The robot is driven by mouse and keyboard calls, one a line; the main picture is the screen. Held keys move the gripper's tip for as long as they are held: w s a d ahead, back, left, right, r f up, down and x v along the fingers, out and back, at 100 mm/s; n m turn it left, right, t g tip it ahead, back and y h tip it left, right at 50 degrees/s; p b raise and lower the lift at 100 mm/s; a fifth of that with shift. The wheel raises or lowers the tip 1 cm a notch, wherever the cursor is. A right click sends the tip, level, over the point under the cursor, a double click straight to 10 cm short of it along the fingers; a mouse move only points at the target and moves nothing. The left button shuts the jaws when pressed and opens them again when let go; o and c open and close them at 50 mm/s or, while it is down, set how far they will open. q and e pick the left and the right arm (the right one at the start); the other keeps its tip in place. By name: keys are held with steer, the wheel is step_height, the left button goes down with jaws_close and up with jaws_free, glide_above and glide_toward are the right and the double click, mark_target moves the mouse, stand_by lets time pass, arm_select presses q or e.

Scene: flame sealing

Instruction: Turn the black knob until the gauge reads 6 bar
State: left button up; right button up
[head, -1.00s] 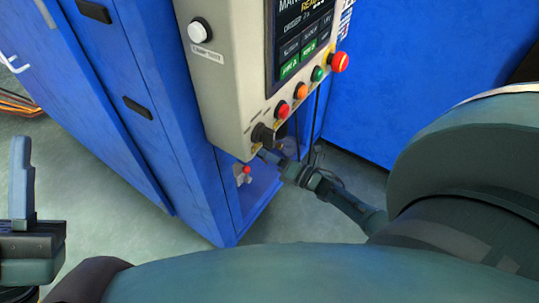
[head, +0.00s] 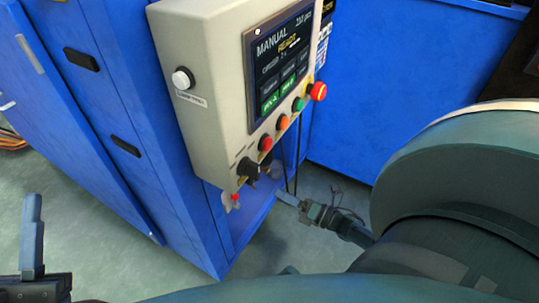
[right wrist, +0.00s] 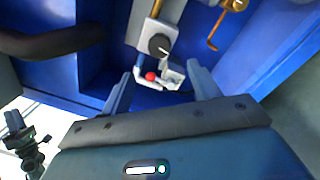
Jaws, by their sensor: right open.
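A round black part with a light mark (right wrist: 158,45), which looks like the knob, sits on a grey fitting ahead of my right gripper in the right wrist view. A red ball (right wrist: 150,76) and a grey bracket lie just below it. My right gripper (right wrist: 160,88) is open and empty, its fingers either side of the bracket, apart from the knob. In the head view, my right gripper (head: 284,199) is right of and below the panel's lower edge. Only one finger of my left gripper (head: 33,235) shows, at lower left. I cannot make out a gauge or its reading.
A beige control panel (head: 200,60) with a screen, a row of buttons and a black switch (head: 247,168) overhangs the blue cabinet (head: 180,180). A hooked copper-coloured pipe (right wrist: 213,35) is at upper right in the wrist view.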

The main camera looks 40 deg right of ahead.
arm_select(q)
steer(key=shift+f+n+y, duration=0.4)
steer(key=shift+f, duration=0.1)
arm_select(e)
steer(key=shift+v, duration=1.55)
arm_select(q)
steer(key=shift+r, duration=0.15)
